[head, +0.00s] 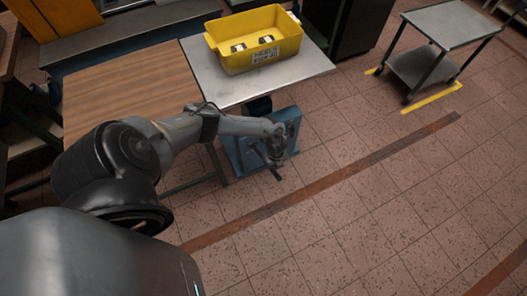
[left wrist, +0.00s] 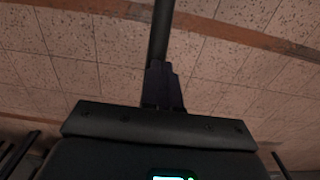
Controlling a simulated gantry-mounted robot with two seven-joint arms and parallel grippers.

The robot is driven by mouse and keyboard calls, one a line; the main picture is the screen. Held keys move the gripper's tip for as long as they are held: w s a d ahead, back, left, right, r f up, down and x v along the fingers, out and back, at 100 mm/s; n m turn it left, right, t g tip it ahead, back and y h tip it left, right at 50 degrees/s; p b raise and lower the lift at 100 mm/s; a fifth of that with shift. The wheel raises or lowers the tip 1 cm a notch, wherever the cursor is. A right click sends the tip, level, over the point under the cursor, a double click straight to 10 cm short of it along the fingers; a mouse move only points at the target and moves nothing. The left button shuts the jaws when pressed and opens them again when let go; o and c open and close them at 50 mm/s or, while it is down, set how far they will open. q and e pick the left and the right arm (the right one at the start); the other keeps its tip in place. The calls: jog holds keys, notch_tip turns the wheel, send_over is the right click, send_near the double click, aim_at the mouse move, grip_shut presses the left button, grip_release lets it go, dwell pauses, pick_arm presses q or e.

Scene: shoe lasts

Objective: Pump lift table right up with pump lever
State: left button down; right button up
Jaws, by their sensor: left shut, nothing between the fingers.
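The lift table has a grey metal top (head: 215,88) and a blue base (head: 233,152) on the floor. My left gripper (head: 274,160) is beside the blue base, low under the front edge of the top. In the left wrist view its fingers (left wrist: 162,88) are together, shut with nothing between them. A dark bar (left wrist: 161,32), which looks like the pump lever, runs straight out beyond the fingertips. I cannot tell whether the fingers touch it. In the head view my gripper and wrist hide most of the lever. My right gripper is not in view.
A yellow crate (head: 228,58) holding a few small items stands on the metal top. A wood-topped table (head: 125,92) adjoins it on the left. A grey cart (head: 450,25) stands at the upper right. The tiled floor in front and to the right is clear.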

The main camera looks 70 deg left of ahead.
pick_arm(q)
jog(key=shift+d, duration=0.1)
dwell(0.3)
jog(key=shift+f, duration=0.1)
jog(key=shift+f+b, duration=0.45)
jog(key=shift+b, duration=0.2)
notch_tip(320, 180, down, 4)
jog(key=b, duration=0.3)
jog(key=shift+r, duration=0.1)
jog(key=shift+f+b, duration=0.25)
jog(key=shift+b, duration=0.1)
jog(key=shift+s+a+r, duration=0.15)
jog(key=shift+s+a, duration=0.05)
